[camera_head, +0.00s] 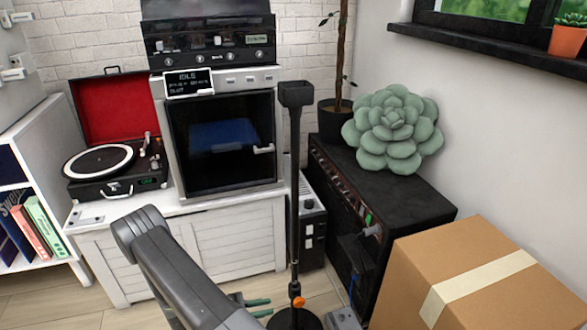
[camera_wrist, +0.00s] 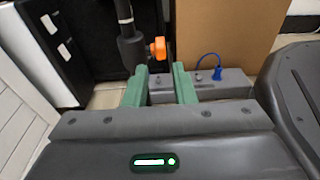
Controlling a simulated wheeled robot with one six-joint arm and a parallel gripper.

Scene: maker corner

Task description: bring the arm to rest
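My gripper (camera_head: 262,307) is low in the head view, partly hidden behind my grey arm (camera_head: 170,270). Its two green fingers point right, just left of the black stand's base. In the wrist view my gripper (camera_wrist: 159,84) shows its fingers apart with nothing held between them. The stand's pole with an orange knob (camera_wrist: 158,48) and a grey box with a blue cord (camera_wrist: 228,82) show beyond the fingertips.
The black stand (camera_head: 294,200) rises close to my gripper. A white cabinet (camera_head: 225,250) with a printer-like machine (camera_head: 225,140) and a red-lidded record player (camera_head: 110,150) is behind. A black amplifier (camera_head: 385,205) and a cardboard box (camera_head: 480,270) fill the right.

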